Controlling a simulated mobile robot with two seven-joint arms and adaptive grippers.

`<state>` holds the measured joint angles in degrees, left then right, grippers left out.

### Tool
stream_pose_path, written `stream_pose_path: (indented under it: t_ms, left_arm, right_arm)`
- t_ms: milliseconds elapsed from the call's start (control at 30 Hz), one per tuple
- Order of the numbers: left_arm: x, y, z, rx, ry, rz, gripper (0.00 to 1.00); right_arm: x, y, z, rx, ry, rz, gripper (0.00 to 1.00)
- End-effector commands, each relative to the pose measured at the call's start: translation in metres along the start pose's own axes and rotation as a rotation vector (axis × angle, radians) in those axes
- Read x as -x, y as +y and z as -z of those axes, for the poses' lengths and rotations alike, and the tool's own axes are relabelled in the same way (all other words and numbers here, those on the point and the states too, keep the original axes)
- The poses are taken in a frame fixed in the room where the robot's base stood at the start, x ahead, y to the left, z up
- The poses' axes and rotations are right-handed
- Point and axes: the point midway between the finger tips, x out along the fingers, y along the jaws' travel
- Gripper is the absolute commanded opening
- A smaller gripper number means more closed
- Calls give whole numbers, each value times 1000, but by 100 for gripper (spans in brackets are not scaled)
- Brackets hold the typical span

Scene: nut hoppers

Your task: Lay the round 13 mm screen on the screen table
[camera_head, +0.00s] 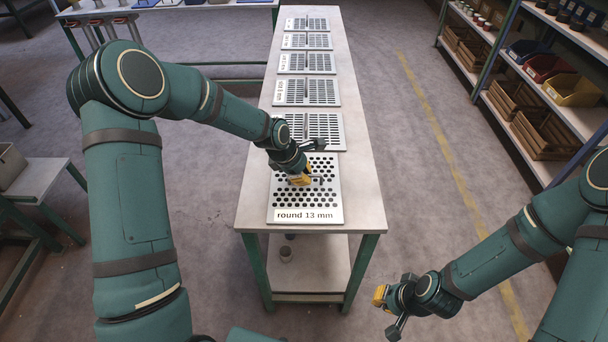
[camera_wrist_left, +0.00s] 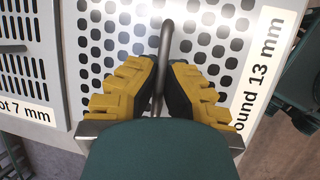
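The round 13 mm screen (camera_head: 273,188) is a grey plate with round holes and a white label reading "round 13 mm". It is at the near end of a long pale table (camera_head: 364,190) and looks flat on it; any small gap below is hard to see. My left gripper (camera_head: 301,178) is over its middle. In the left wrist view the yellow fingers (camera_wrist_left: 162,85) stand close on both sides of the screen's bar handle (camera_wrist_left: 166,42) and appear shut on it. My right gripper (camera_head: 385,312) is empty, its fingers apart, off the table's right side.
A slotted screen (camera_head: 325,130) lies just behind, labelled 7 mm in the wrist view (camera_wrist_left: 20,70), with several more slotted screens in a row beyond. Shelves with bins (camera_head: 572,88) stand at right. A small table (camera_head: 40,178) stands at left. Floor between is clear.

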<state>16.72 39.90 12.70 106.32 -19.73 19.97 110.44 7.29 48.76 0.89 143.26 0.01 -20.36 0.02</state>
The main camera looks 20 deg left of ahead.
Motion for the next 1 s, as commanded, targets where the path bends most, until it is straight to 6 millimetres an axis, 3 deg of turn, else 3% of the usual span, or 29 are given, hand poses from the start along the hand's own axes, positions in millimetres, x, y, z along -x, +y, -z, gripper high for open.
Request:
stream_pose_path:
  t_ms: [33,100,467,633,1000]
  left_arm:
    - [-1,0,0,0,0,0,17]
    - [-1,0,0,0,0,0,34]
    - [3,1,-1,0,0,0,34]
    - [27,1,-1,1,1,-3,34]
    - [99,1,-1,1,1,-2,34]
  right_arm:
    - [-1,0,0,0,0,0,0]
    - [0,0,0,0,0,0,0]
    - [2,-1,0,0,0,0,0]
    - [7,-3,0,-1,-3,0,0]
    - [22,-8,-2,-2,-10,1,0]
